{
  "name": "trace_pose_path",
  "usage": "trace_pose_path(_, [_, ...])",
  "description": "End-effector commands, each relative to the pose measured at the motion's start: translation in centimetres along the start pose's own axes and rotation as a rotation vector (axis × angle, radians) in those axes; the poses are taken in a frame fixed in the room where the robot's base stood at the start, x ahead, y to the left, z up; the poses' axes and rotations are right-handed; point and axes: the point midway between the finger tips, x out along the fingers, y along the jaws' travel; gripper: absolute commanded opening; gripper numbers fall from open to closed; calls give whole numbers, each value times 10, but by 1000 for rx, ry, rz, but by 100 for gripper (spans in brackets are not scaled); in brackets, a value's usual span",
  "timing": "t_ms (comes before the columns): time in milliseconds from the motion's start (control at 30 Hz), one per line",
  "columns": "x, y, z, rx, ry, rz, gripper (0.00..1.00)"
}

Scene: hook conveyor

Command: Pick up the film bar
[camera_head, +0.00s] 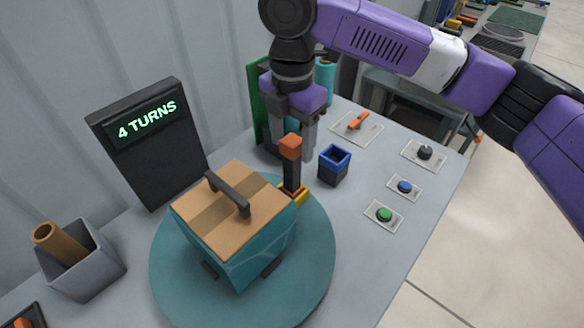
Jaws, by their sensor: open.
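What I take to be the film bar (291,171) is a dark upright bar with an orange block on top. It stands at the far right edge of the teal turntable (180,268), with a yellow and red piece at its foot. My gripper (290,132) points down over it, its grey fingers apart on either side of the orange top. I cannot tell whether a finger touches the bar. A tan-topped box (266,244) with teal sides and a dark handle sits on the turntable, just left of the bar.
A blue open cup (334,165) stands close right of my gripper. A green panel (258,105) and a teal roll (325,75) are behind it. Switch plates with green (384,214) and blue (404,187) buttons lie right. A sign (148,145) reads "4 TURNS". A grey bin (90,268) holds a brown tube.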

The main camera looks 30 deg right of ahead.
Motion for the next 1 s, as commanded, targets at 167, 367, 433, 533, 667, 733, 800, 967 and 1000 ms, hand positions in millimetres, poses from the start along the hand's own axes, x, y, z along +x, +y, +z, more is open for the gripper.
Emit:
trace_pose_path(167, [4,0,0,0,-1,1,60])
trace_pose_path(367, [4,0,0,0,-1,1,42])
trace_pose_path(433, [4,0,0,0,-1,1,29])
trace_pose_path(533, [4,0,0,0,-1,1,9])
trace_pose_path(667, [4,0,0,0,-1,1,0])
trace_pose_path(733, [3,0,0,0,-1,1,0])
trace_pose_path(800, [3,0,0,1,-1,1,0])
trace_pose_path(967, [3,0,0,1,-1,1,0])
trace_pose_path(1000, [3,0,0,1,-1,1,0])
